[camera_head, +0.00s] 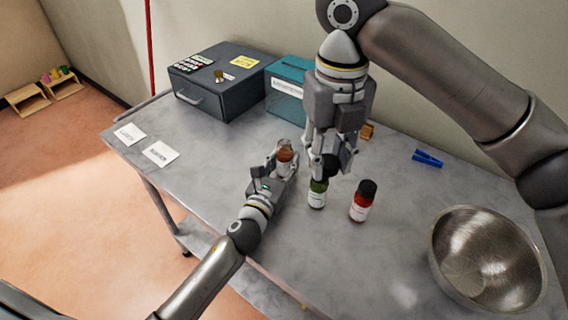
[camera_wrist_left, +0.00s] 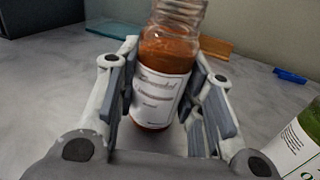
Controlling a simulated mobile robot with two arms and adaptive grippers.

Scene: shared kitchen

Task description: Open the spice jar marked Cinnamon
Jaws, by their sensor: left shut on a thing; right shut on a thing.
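A glass jar of orange-brown spice (camera_head: 285,157) stands upright in my left gripper (camera_head: 276,165). In the left wrist view the jar (camera_wrist_left: 163,75) has a bare, threaded glass neck with no lid on it. Its white label faces that camera, but I cannot read it surely. The left gripper's fingers (camera_wrist_left: 165,115) are shut on the jar's sides. My right gripper (camera_head: 330,160) points down, just right of this jar and above a green-filled jar. A black lid (camera_head: 331,166) shows at its fingertips; whether the green jar's top is also hidden there, I cannot tell.
The green jar (camera_head: 317,196) and a red jar (camera_head: 361,205) with a black cap stand to the right. A metal bowl (camera_head: 488,258) is at the right.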

